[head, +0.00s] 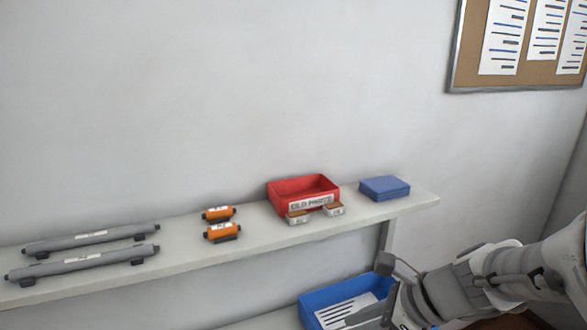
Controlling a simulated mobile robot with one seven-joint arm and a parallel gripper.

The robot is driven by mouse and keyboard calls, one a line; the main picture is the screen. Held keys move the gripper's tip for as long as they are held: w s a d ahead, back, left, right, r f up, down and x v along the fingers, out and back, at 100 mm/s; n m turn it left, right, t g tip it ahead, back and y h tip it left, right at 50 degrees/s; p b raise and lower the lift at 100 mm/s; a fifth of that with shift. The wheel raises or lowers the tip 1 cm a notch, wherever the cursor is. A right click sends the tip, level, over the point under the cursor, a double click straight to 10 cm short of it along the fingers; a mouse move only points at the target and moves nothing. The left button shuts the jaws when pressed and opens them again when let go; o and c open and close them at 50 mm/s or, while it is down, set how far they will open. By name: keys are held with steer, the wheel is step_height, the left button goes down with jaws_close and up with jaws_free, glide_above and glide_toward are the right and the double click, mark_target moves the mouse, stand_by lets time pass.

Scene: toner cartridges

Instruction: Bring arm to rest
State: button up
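My arm (465,285) reaches in from the right edge, low in the picture. My gripper (370,316) is at its lower left end, in front of the blue bin (318,299) and below the shelf's front edge. Its fingers are small and partly cut off by the bottom edge, so I cannot tell whether they are open or shut. I see nothing clearly held in it.
The shelf (190,258) holds two grey cartridges (95,236) (85,262), two orange cartridges (219,213) (222,232), a red "OLD PARTS" box (287,187), two small labelled blocks (298,217) (334,209) and a blue stack (384,188). A corkboard (470,45) hangs above.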

steer(key=s+d+r+n+h+b, duration=0.1)
steer(key=s+r+n+h, duration=0.1)
steer(key=n, duration=0.9)
steer(key=s+d+r+n+t+h+b, duration=0.1)
steer(key=s+n+h, duration=0.4)
steer(key=n, duration=0.7)
steer(key=shift+s+d+r+t, duration=0.4)
steer(key=shift+d+r, duration=0.3)
steer(key=shift+r, duration=0.65)
steer(key=shift+o, duration=0.3)
